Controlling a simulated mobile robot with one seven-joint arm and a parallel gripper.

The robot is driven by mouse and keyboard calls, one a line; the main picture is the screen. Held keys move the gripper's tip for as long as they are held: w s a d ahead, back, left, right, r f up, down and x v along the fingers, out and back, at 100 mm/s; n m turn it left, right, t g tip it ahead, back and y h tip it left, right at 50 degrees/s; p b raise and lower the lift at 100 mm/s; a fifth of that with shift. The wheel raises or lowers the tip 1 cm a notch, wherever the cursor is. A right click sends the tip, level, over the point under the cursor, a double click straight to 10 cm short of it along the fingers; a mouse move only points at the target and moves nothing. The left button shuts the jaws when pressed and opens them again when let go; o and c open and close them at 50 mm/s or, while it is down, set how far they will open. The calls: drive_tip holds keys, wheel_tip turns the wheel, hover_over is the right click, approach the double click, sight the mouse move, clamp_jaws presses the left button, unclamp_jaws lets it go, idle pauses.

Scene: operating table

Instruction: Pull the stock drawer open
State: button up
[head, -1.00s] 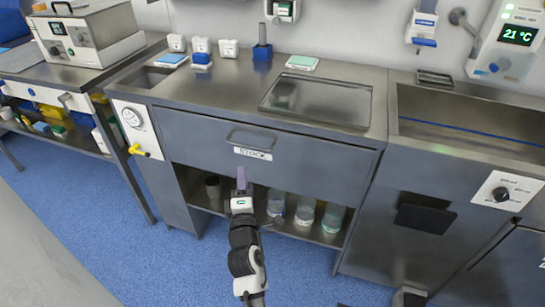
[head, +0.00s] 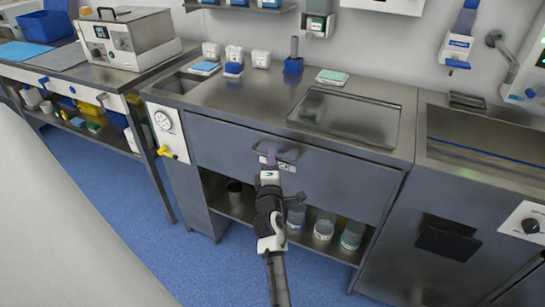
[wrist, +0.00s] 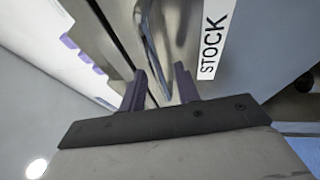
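The stock drawer (head: 345,180) is a wide grey front under the steel counter, and it looks shut. Its metal bar handle (head: 289,154) is near the top middle of the front; it also shows close up in the wrist view (wrist: 152,35), beside the white STOCK label (wrist: 215,38). My gripper (head: 271,157) is at the handle in the head view and covers part of it and the label. In the wrist view, my gripper's (wrist: 160,70) two purple fingers are apart, with the handle bar between them. Whether either finger touches the bar is unclear.
An open shelf below the drawer holds several jars (head: 323,226). A gauge panel with a yellow lever (head: 167,152) is left of the drawer. A sink unit (head: 455,185) stands right. Blue floor (head: 195,262) in front is clear.

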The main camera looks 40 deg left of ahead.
drive_tip(key=shift+w+a+r, duration=0.15)
drive_tip(key=shift+w+a, duration=0.3)
drive_tip(key=shift+w, duration=0.05)
clamp_jaws()
